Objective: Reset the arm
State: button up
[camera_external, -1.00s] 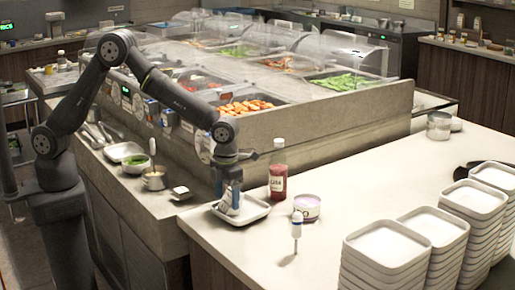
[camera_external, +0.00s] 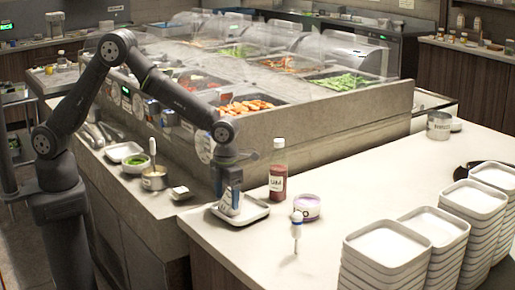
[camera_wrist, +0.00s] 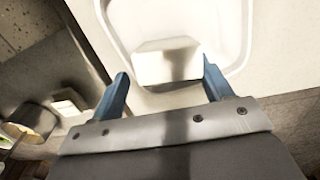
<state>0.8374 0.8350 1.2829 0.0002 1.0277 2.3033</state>
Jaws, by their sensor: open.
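My gripper (camera_external: 230,190) is low over a white square plate (camera_external: 256,212) near the left end of the pale counter. A whitish piece (camera_external: 228,207) stands on the plate beneath the fingers in the external view. In the wrist view my gripper (camera_wrist: 165,88) has its two blue fingers spread apart. The whitish block (camera_wrist: 167,62) lies on the plate (camera_wrist: 232,28) just ahead of and between the fingertips. Its underside and exact contact with the fingers are hidden.
A red sauce bottle (camera_external: 278,172), a purple-white tub (camera_external: 307,207) and a small white-and-blue bottle (camera_external: 297,224) stand right of the plate. Stacks of white plates (camera_external: 388,245) fill the front right. A ladle pot (camera_external: 154,178) stands left. The counter's middle is clear.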

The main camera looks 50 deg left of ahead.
notch_tip(320, 180, up, 13)
notch_tip(320, 180, down, 12)
jog(key=shift+f, duration=0.2)
jog(key=shift+w+d+r, duration=0.1)
jog(key=shift+r, duration=0.1)
notch_tip(320, 180, up, 3)
jog(key=shift+r, duration=0.2)
jog(key=s+d+r, duration=0.4)
jog(key=s+r, duration=0.3)
jog(key=s, duration=0.5)
jog(key=s+d+f+n, duration=0.1)
jog(key=s+d+f, duration=0.15)
jog(key=d, duration=0.55)
jog(key=s+d+f, duration=0.1)
jog(key=s+d, duration=0.2)
jog(key=d, duration=0.4)
jog(key=w+f, duration=0.2)
jog(key=w, duration=0.2)
jog(key=w+f, duration=0.2)
jog(key=w, duration=0.2)
jog(key=w+f, duration=0.2)
jog(key=w, duration=0.2)
jog(key=shift+f, duration=0.1)
